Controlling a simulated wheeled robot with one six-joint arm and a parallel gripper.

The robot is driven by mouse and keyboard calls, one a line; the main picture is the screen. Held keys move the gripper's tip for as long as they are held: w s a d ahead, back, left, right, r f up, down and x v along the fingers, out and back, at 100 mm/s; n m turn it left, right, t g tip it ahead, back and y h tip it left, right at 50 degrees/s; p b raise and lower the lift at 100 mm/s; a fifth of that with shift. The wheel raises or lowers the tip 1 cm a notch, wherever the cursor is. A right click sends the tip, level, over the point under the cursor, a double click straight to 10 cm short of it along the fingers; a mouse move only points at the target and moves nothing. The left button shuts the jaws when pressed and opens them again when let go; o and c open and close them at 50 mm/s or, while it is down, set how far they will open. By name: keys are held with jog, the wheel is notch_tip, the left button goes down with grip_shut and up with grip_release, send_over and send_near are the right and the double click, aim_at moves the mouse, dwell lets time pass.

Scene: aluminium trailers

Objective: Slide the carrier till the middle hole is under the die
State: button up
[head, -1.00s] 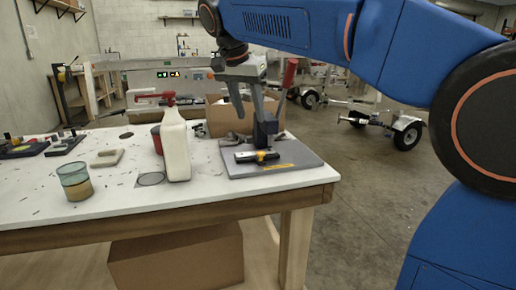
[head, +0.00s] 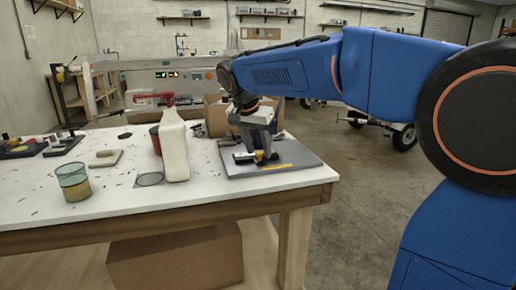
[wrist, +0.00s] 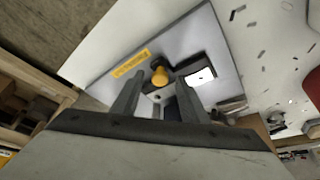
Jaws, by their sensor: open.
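The dark carrier with a pale plate (head: 243,158) lies low on the grey base plate (head: 300,162) of the press, with a yellow knob (head: 260,156) beside it. In the wrist view the pale plate (wrist: 201,77) is to the right of the yellow knob (wrist: 160,75). My gripper (head: 258,140) is down over the press. In the wrist view my open gripper (wrist: 159,84) has one finger on each side of the knob, in the picture; I cannot tell whether they touch anything. The die and the carrier's holes cannot be made out.
A white bottle (head: 174,148) with a red top stands left of the press. A glass cup (head: 73,182) is at the table's left front. A cardboard box (head: 214,115) stands behind. The white tabletop (head: 120,190) is mostly clear at front.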

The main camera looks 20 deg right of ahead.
grip_shut()
jog(key=shift+d, duration=2.55)
grip_release()
jog(key=v, duration=1.7)
jog(key=shift+r, duration=0.15)
